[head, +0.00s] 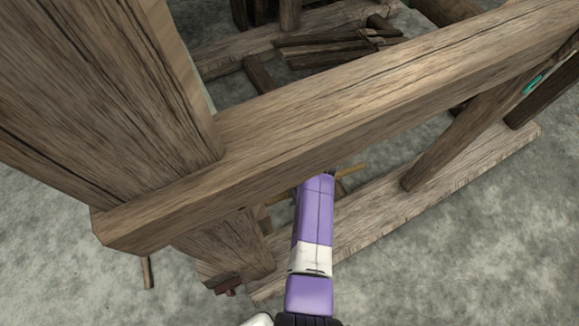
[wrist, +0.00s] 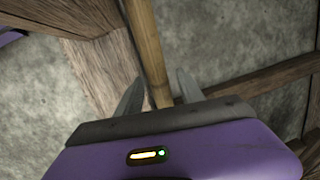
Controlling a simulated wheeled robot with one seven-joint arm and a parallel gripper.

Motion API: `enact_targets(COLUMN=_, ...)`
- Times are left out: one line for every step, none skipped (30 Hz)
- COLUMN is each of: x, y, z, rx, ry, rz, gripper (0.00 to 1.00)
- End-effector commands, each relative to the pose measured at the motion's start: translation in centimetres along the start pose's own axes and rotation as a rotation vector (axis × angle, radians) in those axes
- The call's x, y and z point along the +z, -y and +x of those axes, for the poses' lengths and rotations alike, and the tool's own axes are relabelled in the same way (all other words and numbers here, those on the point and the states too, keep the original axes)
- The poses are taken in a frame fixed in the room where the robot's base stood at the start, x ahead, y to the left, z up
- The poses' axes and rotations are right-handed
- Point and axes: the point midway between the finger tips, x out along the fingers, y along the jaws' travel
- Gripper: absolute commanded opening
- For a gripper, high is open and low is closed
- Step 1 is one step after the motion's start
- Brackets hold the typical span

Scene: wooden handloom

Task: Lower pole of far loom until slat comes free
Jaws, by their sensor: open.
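In the wrist view my gripper (wrist: 158,90) is open, with one grey finger on each side of a thin light-brown pole (wrist: 147,40). The pole runs from the top edge down between the fingers; whether a finger touches it I cannot tell. In the head view a short piece of a light thin pole (head: 350,170) shows under the big beam, just beyond the end of my purple arm. My gripper itself is hidden there beneath the beam. The wooden loom frame (head: 360,90) fills the head view. I cannot make out which part is the slat.
A thick slanting beam (head: 400,75) crosses above my arm, and a wide upright post (head: 100,100) stands at the left. A lower floor beam (head: 470,180) runs to the right. Dark wooden pieces (head: 335,48) lie behind. Grey floor (head: 450,270) is clear at the lower right.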

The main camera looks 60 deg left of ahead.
Motion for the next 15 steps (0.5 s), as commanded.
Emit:
enact_targets(x=0.0, y=0.0, z=-0.1, rx=0.0, ry=0.0, rz=0.0, gripper=0.45)
enact_targets(x=0.0, y=0.0, z=-0.2, rx=0.0, ry=0.0, rz=0.0, gripper=0.45)
enact_targets(x=0.0, y=0.0, z=-0.5, rx=0.0, ry=0.0, rz=0.0, gripper=0.45)
enact_targets(x=0.0, y=0.0, z=-0.8, rx=0.0, ry=0.0, rz=0.0, gripper=0.45)
enact_targets(x=0.1, y=0.1, z=-1.2, rx=0.0, ry=0.0, rz=0.0, gripper=0.45)
enact_targets(x=0.1, y=0.1, z=-1.8, rx=-0.001, ry=-0.001, rz=0.0, gripper=0.45)
enact_targets(x=0.1, y=0.1, z=-2.2, rx=-0.001, ry=-0.001, rz=0.0, gripper=0.45)
enact_targets(x=0.1, y=0.1, z=-2.8, rx=-0.001, ry=-0.001, rz=0.0, gripper=0.45)
enact_targets(x=0.1, y=0.1, z=-3.5, rx=-0.001, ry=-0.001, rz=0.0, gripper=0.45)
enact_targets(x=0.1, y=0.1, z=-4.0, rx=-0.001, ry=-0.001, rz=0.0, gripper=0.45)
enact_targets(x=0.0, y=0.1, z=-4.5, rx=-0.002, ry=-0.002, rz=0.0, gripper=0.45)
enact_targets(x=0.0, y=0.1, z=-5.2, rx=-0.001, ry=-0.001, rz=0.001, gripper=0.45)
enact_targets(x=0.0, y=0.1, z=-5.6, rx=-0.001, ry=-0.001, rz=0.001, gripper=0.45)
enact_targets(x=0.0, y=0.1, z=-6.1, rx=-0.001, ry=-0.002, rz=0.0, gripper=0.45)
enact_targets(x=0.0, y=0.1, z=-6.5, rx=-0.001, ry=-0.001, rz=0.0, gripper=0.45)
